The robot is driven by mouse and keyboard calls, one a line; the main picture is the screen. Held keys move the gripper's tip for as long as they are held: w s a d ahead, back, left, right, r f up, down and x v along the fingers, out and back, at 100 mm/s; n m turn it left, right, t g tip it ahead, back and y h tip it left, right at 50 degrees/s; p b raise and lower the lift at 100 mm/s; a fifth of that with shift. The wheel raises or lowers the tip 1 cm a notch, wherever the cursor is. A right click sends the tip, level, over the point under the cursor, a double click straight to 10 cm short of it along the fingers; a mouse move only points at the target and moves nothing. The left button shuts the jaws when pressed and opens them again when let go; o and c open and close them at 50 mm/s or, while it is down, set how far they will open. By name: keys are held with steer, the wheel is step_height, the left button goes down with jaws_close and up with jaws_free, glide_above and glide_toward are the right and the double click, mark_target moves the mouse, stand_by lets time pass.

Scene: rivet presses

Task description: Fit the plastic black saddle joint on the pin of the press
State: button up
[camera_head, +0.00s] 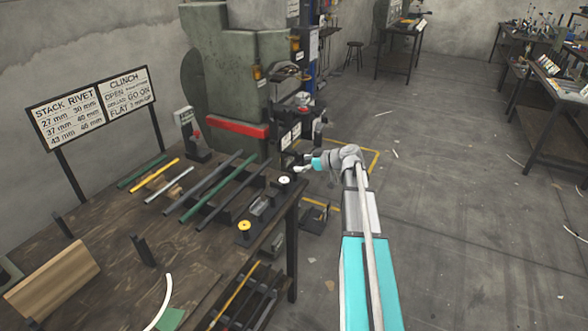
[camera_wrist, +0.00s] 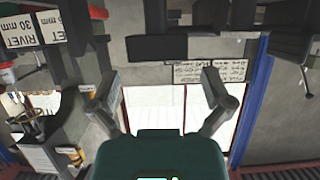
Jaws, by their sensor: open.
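The press (camera_head: 235,75) is a large grey-green machine with a red bar, behind the far end of the bench. Its pin is too small to tell apart among the dark parts on its right side. My gripper (camera_head: 302,168) is in front of the press's lower right side, just past the bench's far right corner, small in this view. In the wrist view my gripper (camera_wrist: 165,95) is open, its two fingers apart with nothing between them. I cannot make out the black saddle joint for certain; several small dark parts lie on the bench.
The wooden bench (camera_head: 95,265) carries several long bars (camera_head: 210,185), a yellow-topped black block (camera_head: 244,227), a white-topped one (camera_head: 284,181) and a brown wood block (camera_head: 55,280). A sign (camera_head: 95,105) stands behind it. The floor (camera_head: 450,200) to the right is largely clear.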

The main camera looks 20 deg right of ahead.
mark_target(292, 164)
steer(key=shift+b+x, duration=0.75)
steer(key=shift+x, duration=1.5)
steer(key=shift+d, duration=0.1)
steer(key=c, duration=0.9)
